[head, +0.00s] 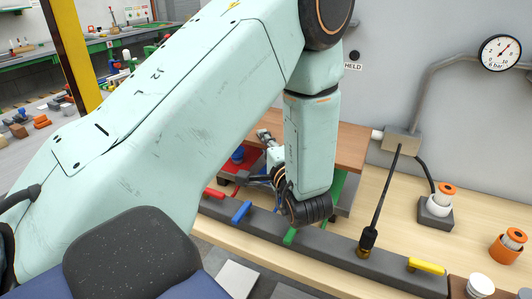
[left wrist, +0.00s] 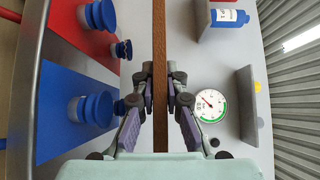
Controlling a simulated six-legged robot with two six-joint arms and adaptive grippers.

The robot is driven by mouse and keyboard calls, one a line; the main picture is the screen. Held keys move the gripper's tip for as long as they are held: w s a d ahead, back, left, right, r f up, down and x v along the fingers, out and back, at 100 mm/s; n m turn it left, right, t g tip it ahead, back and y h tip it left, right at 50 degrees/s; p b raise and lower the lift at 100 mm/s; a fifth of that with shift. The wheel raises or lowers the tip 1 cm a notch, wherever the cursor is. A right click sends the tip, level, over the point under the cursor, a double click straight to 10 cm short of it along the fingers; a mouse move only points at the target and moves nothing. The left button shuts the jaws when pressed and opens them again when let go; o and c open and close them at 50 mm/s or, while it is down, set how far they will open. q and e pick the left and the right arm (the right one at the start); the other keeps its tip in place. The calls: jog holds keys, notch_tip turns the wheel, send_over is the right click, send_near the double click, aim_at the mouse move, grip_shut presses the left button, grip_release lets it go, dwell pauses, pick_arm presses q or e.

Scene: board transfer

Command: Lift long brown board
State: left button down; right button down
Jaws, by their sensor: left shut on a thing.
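The long brown board (head: 348,146) shows in the head view behind my left forearm, beside the grey wall, with its left part hidden by the arm. In the left wrist view the board (left wrist: 160,45) is seen edge-on as a narrow brown strip running up the middle. My left gripper (left wrist: 161,88) is shut on it, with one finger pad on each side. In the head view the left gripper (head: 263,180) is small and partly covered by my arm. I cannot tell whether the board touches what is under it. My right gripper is not in view.
A grey rail with a blue handle (head: 242,212) and a yellow handle (head: 427,266) runs along the wooden bench (head: 390,220). A black lever (head: 380,205) stands upright there. Blue knobs (left wrist: 95,108) and a round gauge (left wrist: 209,103) lie either side of the board.

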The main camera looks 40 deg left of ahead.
pick_arm(q)
notch_tip(320, 180, up, 5)
jog(key=shift+f+p, duration=0.2)
jog(key=shift+p, duration=0.25)
notch_tip(320, 180, up, 6)
jog(key=p, duration=0.7)
